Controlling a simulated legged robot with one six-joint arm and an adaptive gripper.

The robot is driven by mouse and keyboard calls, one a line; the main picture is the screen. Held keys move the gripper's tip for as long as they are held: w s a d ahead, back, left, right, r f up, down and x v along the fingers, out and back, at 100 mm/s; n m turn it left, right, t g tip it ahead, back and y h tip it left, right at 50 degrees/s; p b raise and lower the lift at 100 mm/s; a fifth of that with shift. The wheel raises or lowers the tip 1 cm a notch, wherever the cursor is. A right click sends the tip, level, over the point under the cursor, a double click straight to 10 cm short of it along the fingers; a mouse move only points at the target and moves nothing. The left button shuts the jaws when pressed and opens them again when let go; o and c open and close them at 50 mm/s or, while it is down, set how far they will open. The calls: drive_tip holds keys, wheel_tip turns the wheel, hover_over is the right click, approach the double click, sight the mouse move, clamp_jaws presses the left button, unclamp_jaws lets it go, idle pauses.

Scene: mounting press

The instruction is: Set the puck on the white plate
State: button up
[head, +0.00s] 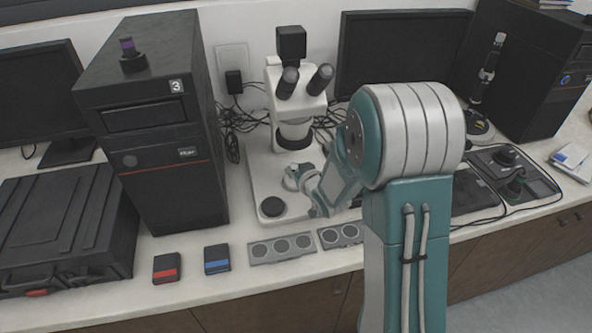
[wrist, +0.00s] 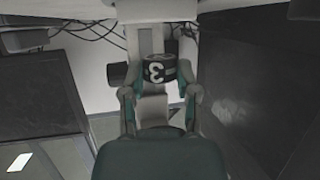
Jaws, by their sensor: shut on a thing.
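In the wrist view a black puck (wrist: 155,72) marked with a white 3 sits between the fingers of my gripper (wrist: 159,90), which is shut on it. In the head view my gripper (head: 304,190) is over the white plate (head: 258,176) at the foot of the microscope, and the puck cannot be made out there. A round black disc (head: 272,207) lies on the plate's front left part. I cannot tell the gap between the held puck and the plate.
The white microscope (head: 292,105) rises just behind my gripper. A black computer tower (head: 158,130) stands to the left. Grey trays with round recesses (head: 282,247), a red-marked box (head: 166,268) and a blue-marked box (head: 217,259) lie along the front edge. Cables run behind.

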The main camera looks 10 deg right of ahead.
drive_tip(key=shift+s+f, duration=0.25)
drive_tip(key=shift+f, duration=0.4)
drive_tip(key=o, duration=1)
drive_tip(key=shift+f, duration=0.1)
drive_tip(key=shift+w+r, duration=0.15)
drive_tip(key=shift+r, duration=0.35)
drive_tip(key=s+d+r+m+g+h, duration=0.1)
drive_tip(key=s+d+r+g+h, duration=0.1)
drive_tip(key=s+r, duration=0.55)
drive_tip(key=s+d+r+m+g+h, duration=0.15)
drive_tip(key=s+r, duration=0.35)
drive_tip(key=s, duration=0.5)
drive_tip(key=s+a+r+g, duration=0.1)
drive_tip(key=s, duration=0.3)
drive_tip(key=s+a+r+g, duration=0.1)
drive_tip(key=s+r+g, duration=0.1)
drive_tip(key=s, duration=0.3)
drive_tip(key=s+a+r+g+y, duration=0.1)
drive_tip(key=s, duration=0.4)
drive_tip(key=shift+s+a+r, duration=0.15)
drive_tip(key=shift+a+r, duration=0.25)
